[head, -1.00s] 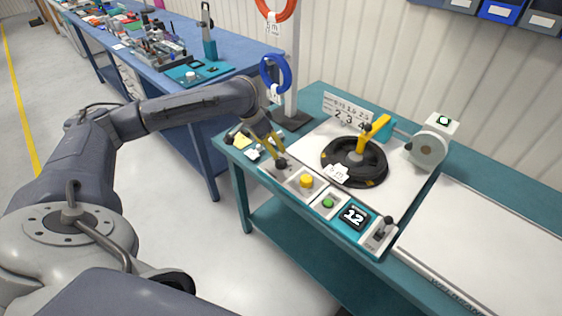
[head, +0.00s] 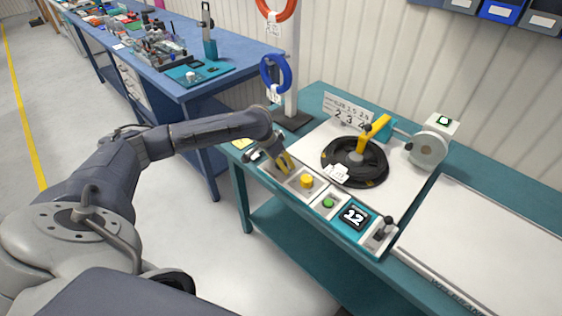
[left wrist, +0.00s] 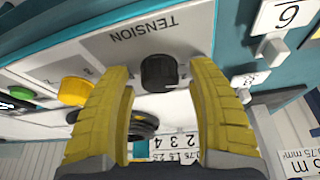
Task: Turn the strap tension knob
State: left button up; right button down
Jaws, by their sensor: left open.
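The black strap tension knob (left wrist: 158,73) sits on a pale panel marked TENSION (left wrist: 145,27) in the left wrist view. My left gripper (left wrist: 160,76) is open, with one yellow finger on each side of the knob. Gaps show between the fingers and the knob, so the fingers do not seem to touch it. In the head view my left gripper (head: 285,164) is over the left part of the control strip, and its fingers mostly hide the knob there. My right gripper is not in view.
A post with blue (head: 287,72) and orange coils stands close behind the gripper.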

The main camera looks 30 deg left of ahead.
pick_arm(q)
jog(key=shift+c, duration=0.5)
grip_shut()
jog(key=shift+m, duration=0.3)
jog(key=m+h, duration=0.1)
jog(key=m, duration=0.2)
jog(key=shift+g, duration=0.3)
jog(key=m, duration=0.2)
jog(key=m+g+h, duration=0.1)
jog(key=m, duration=0.1)
jog(key=shift+m+g, duration=0.3)
jog(key=m+g, duration=0.1)
jog(key=m, duration=0.2)
jog(key=shift+m+h, duration=0.3)
jog(key=shift+h, duration=0.1)
jog(key=shift+m+g, duration=0.9)
jog(key=shift+m, duration=1)
jog(key=shift+d, duration=0.1)
